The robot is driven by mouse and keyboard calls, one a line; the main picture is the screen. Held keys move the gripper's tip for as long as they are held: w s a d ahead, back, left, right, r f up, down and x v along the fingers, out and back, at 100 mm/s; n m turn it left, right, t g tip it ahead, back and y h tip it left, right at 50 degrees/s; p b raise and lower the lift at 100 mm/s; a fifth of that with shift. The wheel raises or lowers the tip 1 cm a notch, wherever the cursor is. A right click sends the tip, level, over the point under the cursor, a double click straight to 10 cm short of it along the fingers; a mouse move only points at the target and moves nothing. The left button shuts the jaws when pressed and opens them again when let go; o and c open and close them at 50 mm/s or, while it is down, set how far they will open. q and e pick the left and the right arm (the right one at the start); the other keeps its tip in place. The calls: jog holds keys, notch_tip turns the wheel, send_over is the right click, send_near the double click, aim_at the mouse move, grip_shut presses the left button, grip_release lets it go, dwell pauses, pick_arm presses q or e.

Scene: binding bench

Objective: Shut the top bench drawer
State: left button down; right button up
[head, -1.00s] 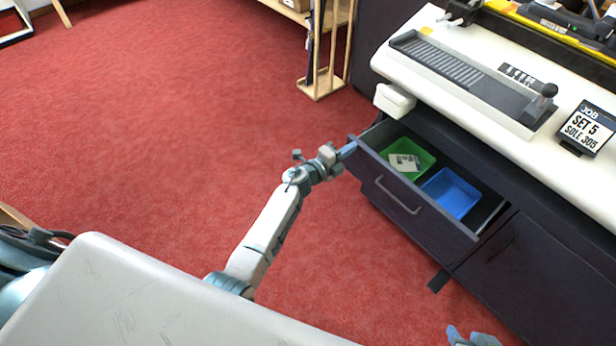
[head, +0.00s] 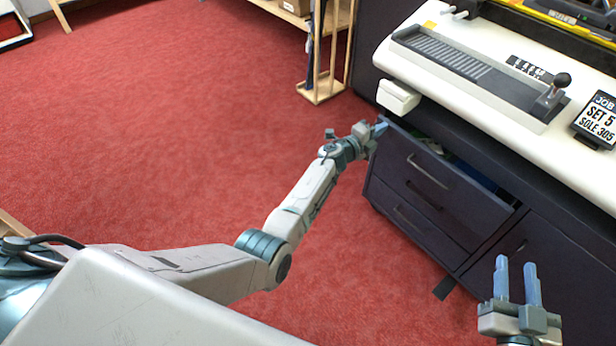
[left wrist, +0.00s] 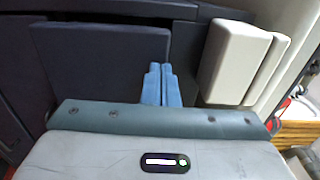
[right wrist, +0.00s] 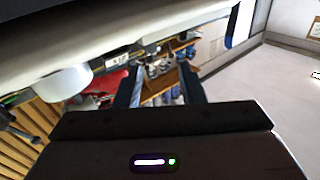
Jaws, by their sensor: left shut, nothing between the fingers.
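The top bench drawer (head: 450,185) is a dark front with a metal bar handle, standing slightly open. Slivers of a green tray (head: 434,146) and a blue tray (head: 482,179) show in the narrow gap behind its front; the rest of them is hidden. My left gripper (head: 381,129) is shut and empty, its fingertips at the drawer front's upper left corner. In the left wrist view the shut fingers (left wrist: 161,84) point at the dark drawer front (left wrist: 100,62), near its right edge; contact looks likely. My right gripper (head: 516,280) is open and empty, in front of the bench at lower right.
The white benchtop (head: 470,110) overhangs the drawers, with a white box (head: 398,97) at its left corner. A lower drawer (head: 425,226) is flush. A punch machine (head: 485,70) and job sign (head: 598,120) stand on top. Red floor to the left is clear.

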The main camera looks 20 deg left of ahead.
pick_arm(q)
jog(key=shift+w+d, duration=0.2)
jog(key=shift+w, duration=0.15)
pick_arm(e)
jog(key=shift+w+r+t, duration=0.15)
jog(key=shift+r+t, duration=0.55)
jog(key=shift+r, duration=0.45)
